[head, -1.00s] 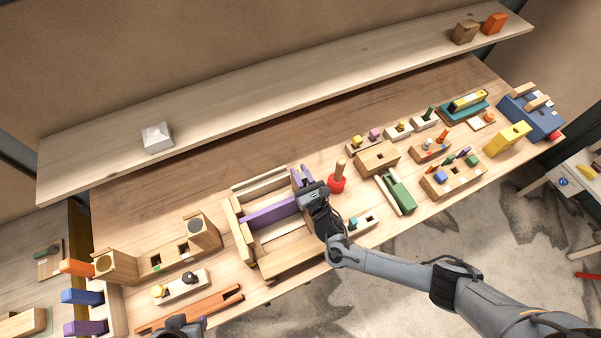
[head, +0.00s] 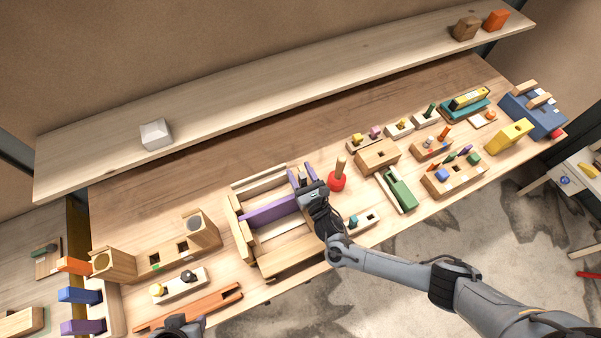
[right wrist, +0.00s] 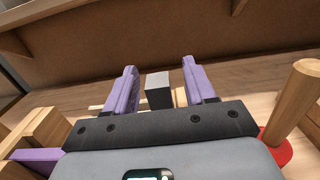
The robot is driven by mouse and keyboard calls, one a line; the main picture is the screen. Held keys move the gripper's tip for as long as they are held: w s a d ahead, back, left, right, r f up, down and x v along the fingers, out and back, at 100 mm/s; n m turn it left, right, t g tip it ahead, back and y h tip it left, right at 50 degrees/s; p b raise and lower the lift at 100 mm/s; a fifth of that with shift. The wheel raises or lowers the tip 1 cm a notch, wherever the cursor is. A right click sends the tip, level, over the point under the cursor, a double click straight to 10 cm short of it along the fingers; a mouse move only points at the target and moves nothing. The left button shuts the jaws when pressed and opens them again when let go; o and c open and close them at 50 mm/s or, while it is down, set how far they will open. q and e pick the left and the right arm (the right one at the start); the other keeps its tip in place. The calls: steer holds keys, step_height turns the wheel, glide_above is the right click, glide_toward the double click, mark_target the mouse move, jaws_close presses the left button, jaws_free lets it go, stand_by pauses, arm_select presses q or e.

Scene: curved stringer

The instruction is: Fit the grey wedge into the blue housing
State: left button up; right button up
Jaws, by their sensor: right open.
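A grey block (right wrist: 158,90), which looks like the wedge, stands between the purple fingers of my right gripper (right wrist: 160,85) in the right wrist view. The fingers are apart, with a gap showing on both sides of it. In the head view my right gripper (head: 301,178) is at the right end of the wooden frame; the grey block is hard to make out there. A blue housing-like box (head: 532,117) with wooden pieces on top stands at the far right of the bench. My left gripper (head: 180,328) is only partly in view at the bottom edge, its fingers unclear.
A wooden frame (head: 240,230) holding a purple bar (head: 270,211) lies left of my right gripper. A red-based wooden peg (head: 337,181) stands close on its right. Several toy blocks crowd the bench's right. A pale block (head: 156,134) sits on the shelf.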

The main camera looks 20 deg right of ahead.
steer(key=s, duration=0.9)
steer(key=shift+s+d+f, duration=0.25)
steer(key=shift+s+d, duration=0.1)
steer(key=shift+s, duration=0.55)
steer(key=shift+s, duration=0.1)
